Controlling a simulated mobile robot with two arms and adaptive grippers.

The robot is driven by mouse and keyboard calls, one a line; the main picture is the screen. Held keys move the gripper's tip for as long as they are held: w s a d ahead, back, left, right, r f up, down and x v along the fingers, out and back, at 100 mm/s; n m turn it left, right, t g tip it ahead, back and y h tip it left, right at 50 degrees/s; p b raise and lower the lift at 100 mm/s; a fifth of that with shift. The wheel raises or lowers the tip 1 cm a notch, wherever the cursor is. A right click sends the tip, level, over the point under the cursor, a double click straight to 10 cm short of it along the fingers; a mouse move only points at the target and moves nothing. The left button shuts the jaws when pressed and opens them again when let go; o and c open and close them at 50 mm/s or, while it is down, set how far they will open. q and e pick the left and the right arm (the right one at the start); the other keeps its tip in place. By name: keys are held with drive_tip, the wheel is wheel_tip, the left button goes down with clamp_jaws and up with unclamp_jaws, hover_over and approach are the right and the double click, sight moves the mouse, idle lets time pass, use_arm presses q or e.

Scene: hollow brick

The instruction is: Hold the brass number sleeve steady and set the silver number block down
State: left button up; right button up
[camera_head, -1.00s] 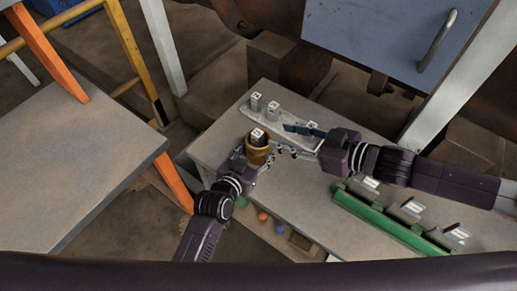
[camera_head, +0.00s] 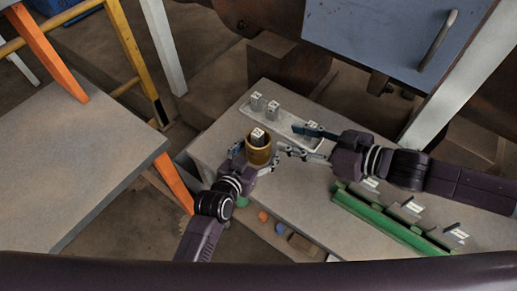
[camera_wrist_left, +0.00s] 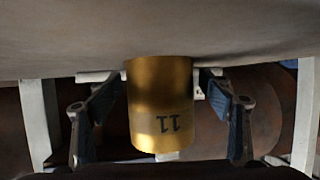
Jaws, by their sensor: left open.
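The brass number sleeve (camera_head: 258,155) stands upright near the table's left front edge. A silver number block (camera_head: 258,134) with a white label on top sits inside it, its lower part hidden by the sleeve. In the left wrist view the sleeve (camera_wrist_left: 160,100) shows an upside-down "11". My left gripper (camera_head: 254,158) is open, its fingers on either side of the sleeve with gaps; it also shows in the left wrist view (camera_wrist_left: 160,105). My right gripper (camera_head: 303,143) looks open and empty, to the right of the sleeve.
A pale tray (camera_head: 285,122) behind the sleeve holds other silver blocks, including two at its left end (camera_head: 264,104). A blue cabinet door (camera_head: 395,35) stands at the back.

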use_arm(q)
drive_tip(key=v, duration=1.2)
drive_tip(key=shift+f, duration=0.1)
